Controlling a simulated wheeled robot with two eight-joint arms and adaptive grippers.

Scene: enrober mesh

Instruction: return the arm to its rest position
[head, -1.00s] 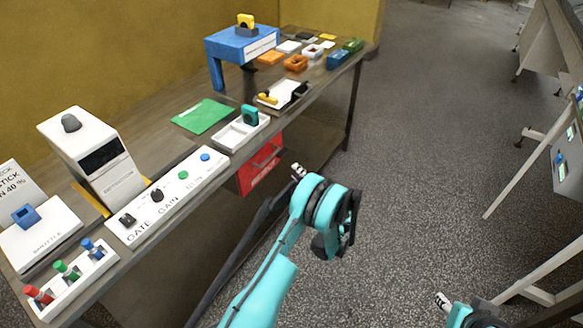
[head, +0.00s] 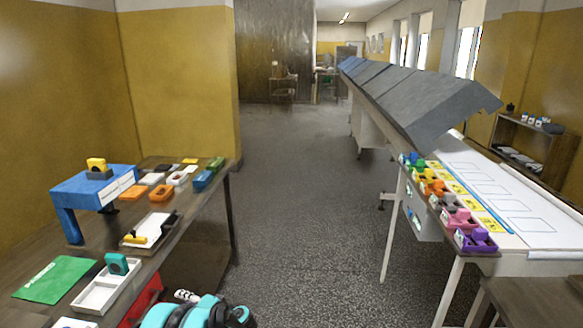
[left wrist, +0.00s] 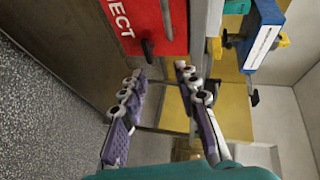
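My left arm, teal with black joints, shows at the bottom of the head view beside the workbench's front edge. A small part of my left gripper (head: 187,296) shows there, next to the red box on the bench front. In the left wrist view, my left gripper (left wrist: 160,80) has its two purple-padded fingers apart, with nothing between them. The red box (left wrist: 150,25) with white lettering and a dark handle is beyond the fingertips; it also shows in the head view (head: 142,302). My right gripper is out of view.
The workbench (head: 185,225) at left holds a blue stand (head: 85,197), a white tray (head: 108,290), a green sheet (head: 55,280) and several small blocks. A white table (head: 520,262) with coloured bins stands at right. The grey floor (head: 310,230) between is clear.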

